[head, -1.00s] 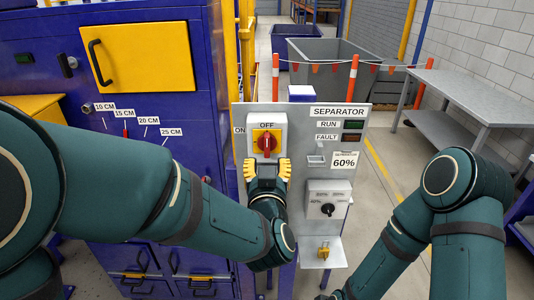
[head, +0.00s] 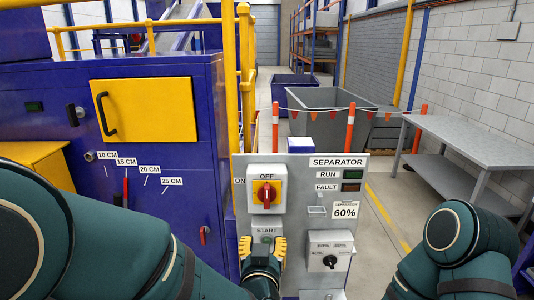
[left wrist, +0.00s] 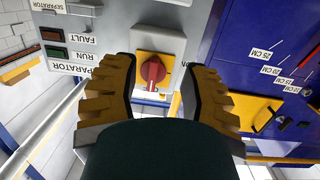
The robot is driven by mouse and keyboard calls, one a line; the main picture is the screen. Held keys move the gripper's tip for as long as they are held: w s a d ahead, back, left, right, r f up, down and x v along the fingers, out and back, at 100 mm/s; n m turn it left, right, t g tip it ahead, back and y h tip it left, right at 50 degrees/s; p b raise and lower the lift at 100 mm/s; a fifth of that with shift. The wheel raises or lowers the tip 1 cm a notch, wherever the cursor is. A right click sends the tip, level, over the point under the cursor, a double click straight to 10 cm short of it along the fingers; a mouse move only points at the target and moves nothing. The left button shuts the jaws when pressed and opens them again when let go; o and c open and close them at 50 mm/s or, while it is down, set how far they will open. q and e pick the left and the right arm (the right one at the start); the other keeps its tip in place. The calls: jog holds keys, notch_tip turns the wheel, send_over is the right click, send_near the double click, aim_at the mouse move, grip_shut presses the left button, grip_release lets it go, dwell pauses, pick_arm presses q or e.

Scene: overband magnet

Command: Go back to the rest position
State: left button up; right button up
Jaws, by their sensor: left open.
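The grey separator panel (head: 300,225) stands in front of me. Its red rotary switch (head: 265,194) sits on a yellow plate, with its handle upright under the OFF label. My left gripper (head: 263,246) is open and empty, just below the switch in the head view, with its yellow fingers either side of the START label. The left wrist view shows both fingers apart, with the red switch (left wrist: 153,70) seen between them and clear of them. My right arm shows at the lower right of the head view, but its gripper is out of view.
A black selector dial (head: 330,261) and a 60% label (head: 345,211) are on the panel's right. A blue cabinet (head: 150,65) with a yellow door stands left. A grey table (head: 465,130) stands right, and a grey bin (head: 325,100) stands behind the panel.

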pick_arm(q)
jog(key=s+a+f+g+h, duration=0.1)
jog(key=a+f+g, duration=0.25)
jog(key=f, duration=0.75)
jog(key=s+a+f+g, duration=0.2)
jog(key=a+f+g, duration=0.15)
jog(key=f, duration=0.85)
jog(key=s+a+f+n+g+h, duration=0.2)
jog(key=s+f+g, duration=0.5)
jog(key=s+f, duration=0.4)
jog(key=shift+s+a+f, duration=0.25)
jog(key=shift+s+f, duration=0.05)
jog(key=shift+s, duration=0.1)
